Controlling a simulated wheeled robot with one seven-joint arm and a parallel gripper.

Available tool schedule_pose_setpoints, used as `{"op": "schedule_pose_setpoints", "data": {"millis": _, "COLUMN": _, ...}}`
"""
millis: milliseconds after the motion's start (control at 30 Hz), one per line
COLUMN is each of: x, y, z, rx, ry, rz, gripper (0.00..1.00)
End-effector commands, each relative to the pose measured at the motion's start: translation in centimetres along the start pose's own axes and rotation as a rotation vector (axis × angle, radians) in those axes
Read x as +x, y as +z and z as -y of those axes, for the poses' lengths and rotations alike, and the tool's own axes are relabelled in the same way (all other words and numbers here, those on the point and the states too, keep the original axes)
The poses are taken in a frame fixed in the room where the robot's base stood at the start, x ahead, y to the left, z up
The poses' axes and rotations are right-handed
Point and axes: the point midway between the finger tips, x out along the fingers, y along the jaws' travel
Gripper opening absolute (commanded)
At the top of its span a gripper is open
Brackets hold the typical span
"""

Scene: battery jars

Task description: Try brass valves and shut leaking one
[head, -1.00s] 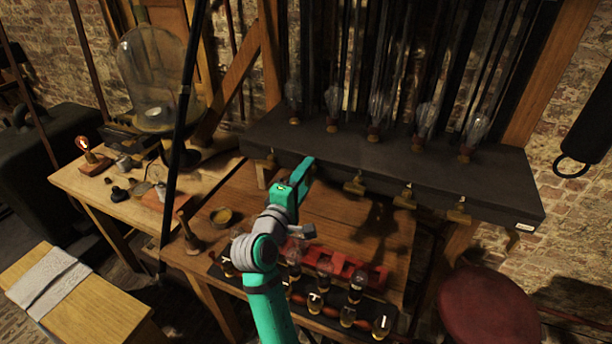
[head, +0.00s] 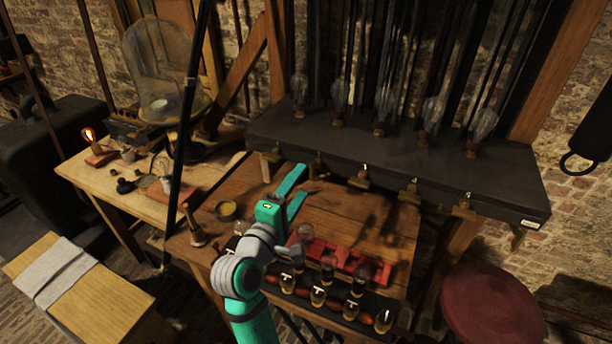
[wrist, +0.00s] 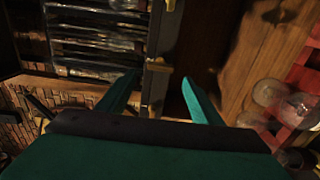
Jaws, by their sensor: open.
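Several brass valves line the front edge of a long black shelf: the leftmost (head: 272,155), a second (head: 316,167), a middle one (head: 362,179), a fourth (head: 410,193) and the rightmost (head: 463,208). Glass vessels (head: 381,108) stand upright above them on the shelf. I cannot tell which valve leaks. My gripper (head: 304,182) is open and empty, just below and in front of the left-hand valves. In the wrist view its two green fingers (wrist: 160,80) are spread, with a brass valve (wrist: 157,64) showing between them, apart from both fingers.
A brass dish (head: 227,210) lies left of my gripper. A red stool (head: 490,305) stands at right.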

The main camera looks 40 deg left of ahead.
Motion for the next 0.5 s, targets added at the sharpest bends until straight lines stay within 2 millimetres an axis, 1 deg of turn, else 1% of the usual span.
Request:
{"op": "schedule_pose_setpoints", "data": {"millis": 33, "x": -0.8, "y": 0.0, "z": 0.1, "rx": 0.001, "ry": -0.002, "rz": -0.001, "gripper": 0.59}}
{"op": "schedule_pose_setpoints", "data": {"millis": 100, "x": -1.8, "y": 0.0, "z": 0.0, "rx": 0.001, "ry": -0.001, "rz": -0.001, "gripper": 0.59}}
{"op": "schedule_pose_setpoints", "data": {"millis": 200, "x": -2.7, "y": 0.0, "z": 0.1, "rx": -0.001, "ry": -0.001, "rz": -0.001, "gripper": 0.59}}
{"op": "schedule_pose_setpoints", "data": {"millis": 333, "x": -3.3, "y": 0.0, "z": 0.0, "rx": 0.0, "ry": 0.0, "rz": -0.001, "gripper": 0.59}}
{"op": "schedule_pose_setpoints", "data": {"millis": 500, "x": -3.4, "y": 0.0, "z": 0.0, "rx": 0.0, "ry": 0.0, "rz": 0.0, "gripper": 0.59}}
